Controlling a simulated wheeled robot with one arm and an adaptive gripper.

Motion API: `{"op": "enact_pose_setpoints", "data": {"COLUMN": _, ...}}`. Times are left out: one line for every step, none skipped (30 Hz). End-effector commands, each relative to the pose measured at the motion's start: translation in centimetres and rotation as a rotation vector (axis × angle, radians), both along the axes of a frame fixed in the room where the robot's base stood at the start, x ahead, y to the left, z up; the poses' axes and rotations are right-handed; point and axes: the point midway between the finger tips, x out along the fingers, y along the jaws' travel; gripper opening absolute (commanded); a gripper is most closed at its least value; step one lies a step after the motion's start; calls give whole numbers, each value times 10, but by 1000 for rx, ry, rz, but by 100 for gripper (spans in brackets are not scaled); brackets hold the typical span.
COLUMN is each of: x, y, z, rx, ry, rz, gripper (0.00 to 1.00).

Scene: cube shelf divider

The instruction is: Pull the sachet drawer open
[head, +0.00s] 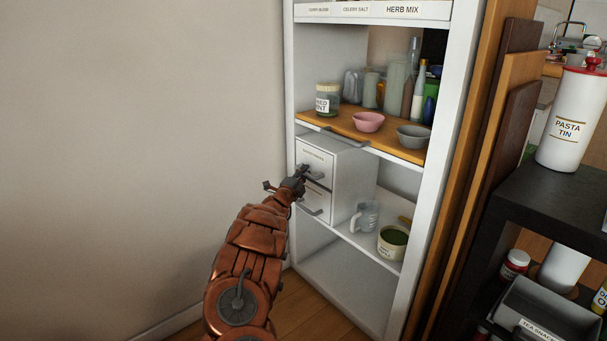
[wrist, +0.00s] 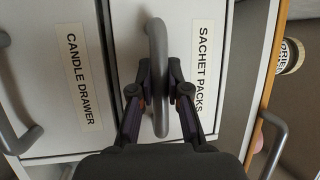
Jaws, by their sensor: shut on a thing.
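The sachet drawer (head: 319,155) is the upper front of a small white two-drawer unit in the cube shelf. In the wrist view its front carries the "SACHET PACKS" label (wrist: 203,68), with a grey bar handle (wrist: 157,40) beside it. My gripper (wrist: 157,90) is shut on this handle, one finger on each side. In the head view my gripper (head: 300,176) is at the upper drawer and hides part of its handle. The drawer front looks about flush with the lower one. The candle drawer (wrist: 85,80) is below it with its own handle (wrist: 18,125).
A wooden board (head: 345,126) above the unit bears a jar, a pink bowl (head: 368,122) and a grey bowl (head: 413,136); a grey handle juts from its front. A mug (head: 365,217) and a green-filled pot (head: 392,242) stand right of the unit. A bare wall is at left.

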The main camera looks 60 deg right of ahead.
Motion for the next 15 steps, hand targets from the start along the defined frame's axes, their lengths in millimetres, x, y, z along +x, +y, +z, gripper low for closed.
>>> {"op": "enact_pose_setpoints", "data": {"x": 0, "y": 0, "z": 0, "rx": 0, "ry": 0, "rz": 0, "gripper": 0}}
{"op": "enact_pose_setpoints", "data": {"x": 0, "y": 0, "z": 0, "rx": 0, "ry": 0, "rz": 0, "gripper": 0}}
{"op": "enact_pose_setpoints", "data": {"x": 0, "y": 0, "z": 0, "rx": 0, "ry": 0, "rz": 0, "gripper": 0}}
{"op": "enact_pose_setpoints", "data": {"x": 0, "y": 0, "z": 0, "rx": 0, "ry": 0, "rz": 0, "gripper": 0}}
{"op": "enact_pose_setpoints", "data": {"x": 0, "y": 0, "z": 0, "rx": 0, "ry": 0, "rz": 0, "gripper": 0}}
{"op": "enact_pose_setpoints", "data": {"x": 0, "y": 0, "z": 0, "rx": 0, "ry": 0, "rz": 0, "gripper": 0}}
{"op": "enact_pose_setpoints", "data": {"x": 0, "y": 0, "z": 0, "rx": 0, "ry": 0, "rz": 0, "gripper": 0}}
{"op": "enact_pose_setpoints", "data": {"x": 0, "y": 0, "z": 0, "rx": 1, "ry": 0, "rz": 0, "gripper": 0}}
{"op": "enact_pose_setpoints", "data": {"x": 0, "y": 0, "z": 0, "rx": 0, "ry": 0, "rz": 0, "gripper": 0}}
{"op": "enact_pose_setpoints", "data": {"x": 0, "y": 0, "z": 0, "rx": 1, "ry": 0, "rz": 0, "gripper": 0}}
{"op": "enact_pose_setpoints", "data": {"x": 0, "y": 1, "z": 0, "rx": 1, "ry": 0, "rz": 1, "gripper": 0}}
{"op": "enact_pose_setpoints", "data": {"x": 1, "y": 1, "z": 0, "rx": 1, "ry": 0, "rz": 1, "gripper": 0}}
{"op": "enact_pose_setpoints", "data": {"x": 1, "y": 2, "z": 0, "rx": 1, "ry": 0, "rz": 1, "gripper": 0}}
{"op": "enact_pose_setpoints", "data": {"x": 1, "y": 4, "z": 0, "rx": 1, "ry": -1, "rz": 1, "gripper": 0}}
{"op": "enact_pose_setpoints", "data": {"x": 2, "y": 6, "z": 0, "rx": 0, "ry": -1, "rz": 1, "gripper": 0}}
